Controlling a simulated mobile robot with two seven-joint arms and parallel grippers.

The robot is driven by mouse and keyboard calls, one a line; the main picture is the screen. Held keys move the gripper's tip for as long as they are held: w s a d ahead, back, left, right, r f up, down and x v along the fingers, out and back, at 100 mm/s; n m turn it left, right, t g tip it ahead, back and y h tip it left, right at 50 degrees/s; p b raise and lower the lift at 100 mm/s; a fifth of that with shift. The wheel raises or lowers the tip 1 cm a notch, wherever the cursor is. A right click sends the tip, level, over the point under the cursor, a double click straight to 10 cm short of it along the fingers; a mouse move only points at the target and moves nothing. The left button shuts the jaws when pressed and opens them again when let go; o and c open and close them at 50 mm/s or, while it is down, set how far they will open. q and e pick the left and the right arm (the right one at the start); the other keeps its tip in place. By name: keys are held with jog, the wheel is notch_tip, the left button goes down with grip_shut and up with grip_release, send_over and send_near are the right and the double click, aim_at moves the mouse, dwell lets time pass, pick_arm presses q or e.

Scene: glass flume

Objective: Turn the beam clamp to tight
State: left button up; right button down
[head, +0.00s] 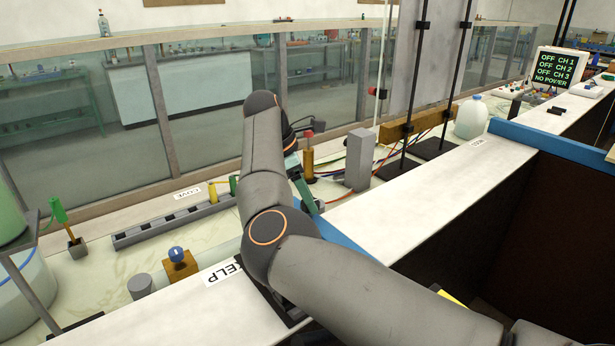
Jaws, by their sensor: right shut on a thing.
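My right arm comes in from the bottom right, bends at the elbow and reaches over the bench top. My right gripper (308,196) points down beside the bench's raised front ledge, partly hidden by my forearm. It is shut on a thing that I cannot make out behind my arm. I cannot tell which thing in view is the beam clamp, nor how tight it is. My left gripper is not in view.
A copper-coloured post (309,164) and grey block (360,160) stand just right of my gripper. A blue knob (177,254) on a brown block and a slotted grey rail (175,223) lie left. Glass panels (210,100) run behind. A white jug (470,118) stands right.

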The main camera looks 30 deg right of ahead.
jog(key=shift+r+m+g+p, duration=0.2)
jog(key=shift+m+g+p, duration=0.2)
jog(key=shift+m+p, duration=0.45)
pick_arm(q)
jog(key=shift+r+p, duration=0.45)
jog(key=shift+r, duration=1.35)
pick_arm(e)
jog(key=shift+w+f+m+g+y, duration=0.15)
jog(key=shift+m+g+y, duration=0.3)
jog(key=shift+m, duration=1)
jog(key=shift+c, duration=1.5)
grip_release()
jog(key=shift+d, duration=0.1)
